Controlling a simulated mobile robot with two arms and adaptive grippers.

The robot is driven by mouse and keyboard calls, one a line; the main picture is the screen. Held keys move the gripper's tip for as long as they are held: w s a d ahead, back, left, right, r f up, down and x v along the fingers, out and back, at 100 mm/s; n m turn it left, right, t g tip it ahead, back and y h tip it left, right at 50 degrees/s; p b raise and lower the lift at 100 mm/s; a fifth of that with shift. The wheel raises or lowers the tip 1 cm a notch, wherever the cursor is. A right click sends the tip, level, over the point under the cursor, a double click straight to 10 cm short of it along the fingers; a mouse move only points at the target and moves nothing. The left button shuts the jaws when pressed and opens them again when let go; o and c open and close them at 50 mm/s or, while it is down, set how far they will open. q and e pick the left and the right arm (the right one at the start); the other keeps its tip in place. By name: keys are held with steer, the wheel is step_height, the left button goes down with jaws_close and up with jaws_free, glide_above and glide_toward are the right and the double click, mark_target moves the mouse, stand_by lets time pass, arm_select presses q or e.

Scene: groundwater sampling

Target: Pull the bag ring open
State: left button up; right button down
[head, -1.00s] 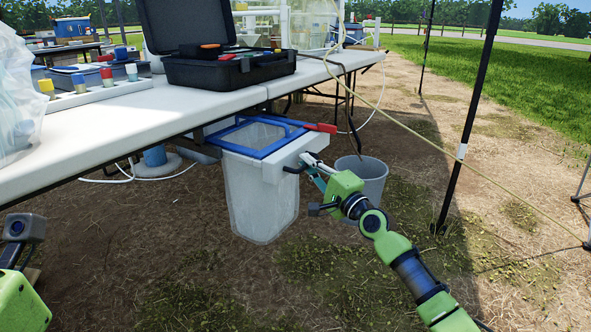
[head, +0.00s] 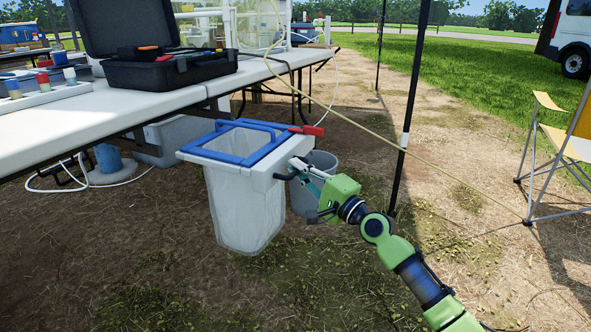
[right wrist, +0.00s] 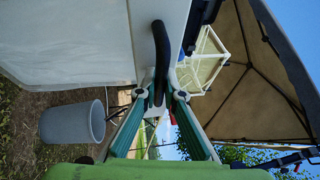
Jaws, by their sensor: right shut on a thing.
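The bag ring (head: 252,158) is a blue square frame on a white mount (head: 264,182), out beyond the front edge of the white table. A translucent bag (head: 243,212) hangs below it. A red lever (head: 307,130) sticks out at its far right corner. My right gripper (head: 293,172) is shut on the black handle (head: 283,177) on the mount's right side. The right wrist view shows the same handle (right wrist: 161,55) with its lower end between the fingertips (right wrist: 160,93). My left gripper is not in view.
A grey bucket (head: 315,188) stands on the ground just behind the right gripper, and shows in the right wrist view (right wrist: 72,122). A black canopy pole (head: 408,120) and a folding chair (head: 560,145) are to the right. An open black case (head: 190,68) sits on the table.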

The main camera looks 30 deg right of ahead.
steer(key=shift+f, duration=0.1)
steer(key=c, duration=2.1)
jaws_free()
steer(key=shift+c, duration=0.2)
steer(key=shift+s, duration=0.1)
steer(key=v, duration=1.2)
